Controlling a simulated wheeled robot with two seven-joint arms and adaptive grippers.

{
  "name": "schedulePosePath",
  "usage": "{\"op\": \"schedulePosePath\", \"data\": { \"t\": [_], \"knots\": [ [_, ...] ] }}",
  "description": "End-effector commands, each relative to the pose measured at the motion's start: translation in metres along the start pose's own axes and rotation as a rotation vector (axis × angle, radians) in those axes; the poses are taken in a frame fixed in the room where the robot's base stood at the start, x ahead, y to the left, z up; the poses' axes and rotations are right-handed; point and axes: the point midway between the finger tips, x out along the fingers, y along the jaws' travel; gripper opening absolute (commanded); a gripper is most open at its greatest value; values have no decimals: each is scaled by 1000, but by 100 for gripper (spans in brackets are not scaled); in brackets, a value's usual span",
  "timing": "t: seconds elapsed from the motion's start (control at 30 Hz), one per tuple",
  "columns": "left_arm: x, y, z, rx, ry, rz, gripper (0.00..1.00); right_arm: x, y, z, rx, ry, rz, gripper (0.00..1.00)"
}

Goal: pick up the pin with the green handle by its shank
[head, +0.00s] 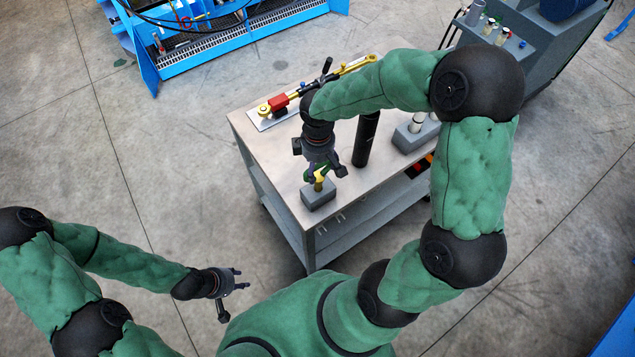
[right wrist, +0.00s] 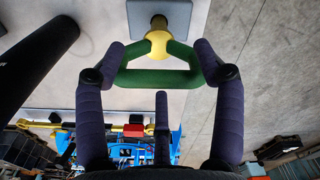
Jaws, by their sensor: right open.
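The pin with the green handle (head: 309,171) stands in a small grey block (head: 319,196) at the near corner of the table. In the right wrist view its green loop handle (right wrist: 158,78) lies across the space between my fingers. Its yellow shank (right wrist: 158,42) runs from the handle toward the block (right wrist: 152,8). My right gripper (head: 325,175) is open around the handle, one finger on each side; I cannot tell whether they touch it. It also shows in the right wrist view (right wrist: 160,56). My left gripper (head: 236,292) is open and empty, away from the table.
A black cylinder (head: 366,140) stands on the grey table (head: 268,148) beside my right gripper. A grey block with pale pegs (head: 408,137) is farther right. The floor left of the table is clear.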

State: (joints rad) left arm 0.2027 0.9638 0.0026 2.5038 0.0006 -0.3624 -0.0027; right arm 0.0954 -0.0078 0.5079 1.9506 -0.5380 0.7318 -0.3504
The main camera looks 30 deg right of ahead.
Motion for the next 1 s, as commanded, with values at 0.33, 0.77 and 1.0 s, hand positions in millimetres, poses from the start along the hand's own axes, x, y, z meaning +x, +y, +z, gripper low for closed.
{"op": "schedulePosePath", "data": {
  "t": [0.33, 0.77, 1.0],
  "knots": [
    [4, -1, -1, 0, 1, 0, 40, 31, 0, 1, 0, -1, -3, 69],
    [8, -3, -1, 0, 1, 0, 40, 64, 1, 1, 1, 2, 0, 69],
    [8, -3, -1, 0, 1, 0, 40, 63, 1, 1, 1, 2, -1, 35]
  ]
}}
